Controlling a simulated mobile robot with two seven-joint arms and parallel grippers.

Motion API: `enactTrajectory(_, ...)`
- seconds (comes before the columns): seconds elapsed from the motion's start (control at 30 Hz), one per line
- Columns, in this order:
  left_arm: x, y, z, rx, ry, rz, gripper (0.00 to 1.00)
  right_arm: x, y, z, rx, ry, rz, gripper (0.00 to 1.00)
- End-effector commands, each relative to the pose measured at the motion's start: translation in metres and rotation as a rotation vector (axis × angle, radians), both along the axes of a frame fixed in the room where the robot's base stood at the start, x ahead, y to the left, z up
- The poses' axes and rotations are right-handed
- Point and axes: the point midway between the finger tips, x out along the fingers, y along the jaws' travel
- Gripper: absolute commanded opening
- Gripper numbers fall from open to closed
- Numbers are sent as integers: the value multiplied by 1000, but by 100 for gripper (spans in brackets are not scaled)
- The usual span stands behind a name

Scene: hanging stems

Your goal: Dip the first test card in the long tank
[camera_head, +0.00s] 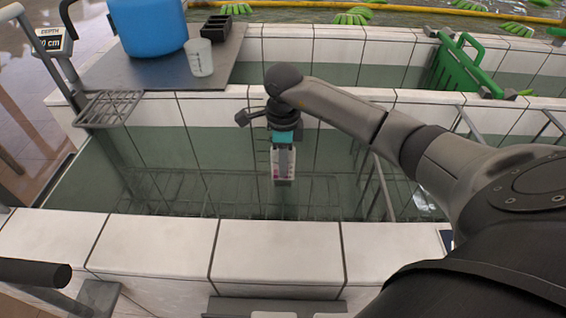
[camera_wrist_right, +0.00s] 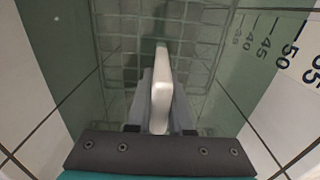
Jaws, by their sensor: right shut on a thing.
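My right gripper (camera_head: 284,180) points down inside the long tank (camera_head: 278,252), shut on a white test card with pink marks (camera_head: 277,164). In the right wrist view, the white card (camera_wrist_right: 160,92) stands between the grey fingers (camera_wrist_right: 160,118), seen nearly edge-on. The tank has white tiled rims and greenish inner walls. A wire rack (camera_head: 190,192) shows low inside it. I cannot tell whether the card's lower end touches the liquid. Depth marks (camera_wrist_right: 263,45) run along the tank wall in the wrist view. My left gripper is not in view.
A blue container (camera_head: 150,28), a clear measuring cup (camera_head: 200,58) and a black holder (camera_head: 217,28) stand on a grey shelf at the back left. Pale pieces (camera_head: 273,314) lie on a tray at the front.

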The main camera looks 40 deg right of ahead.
Motion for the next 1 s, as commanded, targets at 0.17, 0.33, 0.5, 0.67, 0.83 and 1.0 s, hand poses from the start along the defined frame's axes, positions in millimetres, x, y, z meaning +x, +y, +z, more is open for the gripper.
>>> enactTrajectory(0.17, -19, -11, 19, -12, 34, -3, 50, 0, 0, 25, 1, -1, 1, 0)
enactTrajectory(0.33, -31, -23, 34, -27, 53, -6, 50, 0, 0, 46, -1, -1, 0, 0)
enactTrajectory(0.5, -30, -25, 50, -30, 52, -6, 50, 0, 0, 66, 0, 0, 0, 0)
enactTrajectory(0.67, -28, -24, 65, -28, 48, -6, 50, 0, 0, 85, 0, -1, 1, 0)
enactTrajectory(0.83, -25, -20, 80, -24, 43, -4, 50, 0, 0, 106, 1, -1, 0, 0)
enactTrajectory(1.0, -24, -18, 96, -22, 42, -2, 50, 0, 0, 126, -1, -1, 0, 0)
